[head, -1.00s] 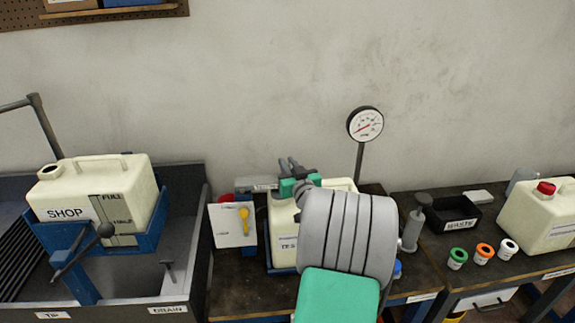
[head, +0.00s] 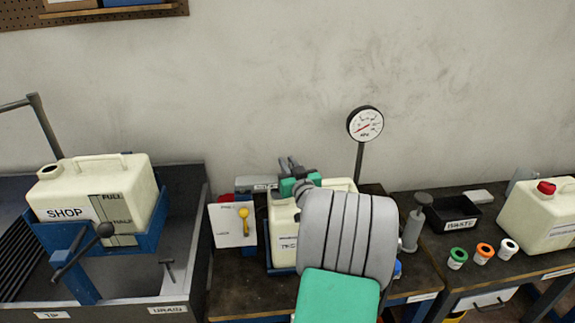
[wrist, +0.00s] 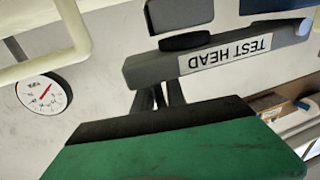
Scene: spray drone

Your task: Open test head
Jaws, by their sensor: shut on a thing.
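The test head is a grey bar with a white TEST HEAD label (wrist: 225,55), seen upside down and close up in the wrist view. In the head view its grey end (head: 250,184) shows left of my gripper, above a cream tank (head: 283,222). My gripper (head: 290,166) is over the back of this tank. In the wrist view its dark fingers (wrist: 158,97) reach the grey bar, and it is shut on the test head. The exact contact is partly hidden. My arm covers much of the tank.
A pressure gauge (head: 365,124) stands on a post behind, right of my arm. A card with a yellow lever (head: 244,213) is left of the tank. A SHOP tank (head: 75,205) sits in a blue cradle at left. A black WASTE tray (head: 450,216) and coloured caps lie at right.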

